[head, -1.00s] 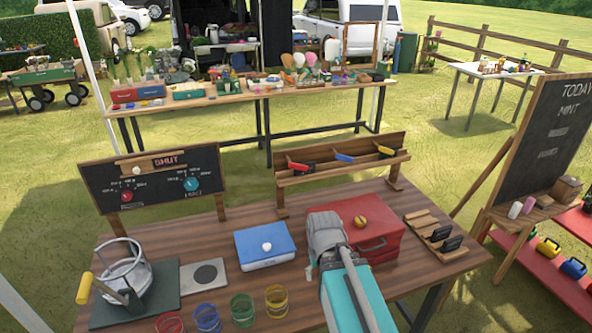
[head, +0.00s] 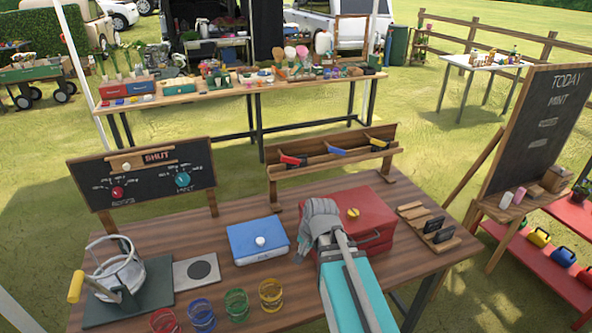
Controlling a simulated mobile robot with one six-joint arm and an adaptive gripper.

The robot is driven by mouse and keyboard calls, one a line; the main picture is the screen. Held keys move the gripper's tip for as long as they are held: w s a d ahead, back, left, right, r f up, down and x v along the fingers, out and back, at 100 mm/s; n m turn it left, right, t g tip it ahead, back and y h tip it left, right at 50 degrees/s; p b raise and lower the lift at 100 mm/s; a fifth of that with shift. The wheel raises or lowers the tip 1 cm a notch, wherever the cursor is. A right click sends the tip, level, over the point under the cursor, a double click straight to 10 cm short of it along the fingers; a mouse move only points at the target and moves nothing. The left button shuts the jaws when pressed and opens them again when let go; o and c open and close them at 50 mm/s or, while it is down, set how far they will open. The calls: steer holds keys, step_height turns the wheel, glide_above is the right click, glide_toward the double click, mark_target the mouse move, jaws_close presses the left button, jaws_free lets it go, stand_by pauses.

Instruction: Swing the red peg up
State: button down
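The red peg (head: 290,160) is on the left part of a raised wooden rack (head: 334,172) at the back of the table. It leans at a slant, with a dark part at its right end. A blue peg (head: 333,152) and a yellow peg (head: 376,142) sit to its right on the same rack. My gripper (head: 320,208) is in front of and below the rack, to the right of the red peg and apart from it. I see it from behind, beside the red box's left side; its fingertips are hidden, so its opening cannot be told.
A red box (head: 365,238) with a yellow knob stands right of my gripper. A blue box (head: 257,240) stands left. A chalkboard sign with dials (head: 143,178) is at the back left. Several coloured glasses (head: 237,304) line the front edge. A wooden holder (head: 430,228) is at the right.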

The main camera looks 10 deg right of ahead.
steer(key=w+r+m+t+y, duration=0.2)
steer(key=w+m+t, duration=0.1)
steer(key=w+m, duration=0.45)
steer(key=m+t+b, duration=0.2)
steer(key=m+t, duration=0.7)
steer(key=m, duration=1.5)
glide_toward(292, 166)
steer(key=shift+v, duration=1.65)
steer(key=shift+w, duration=0.2)
steer(key=shift+b+x, duration=1.5)
steer(key=shift+x, duration=3.35)
steer(key=shift+s, duration=0.1)
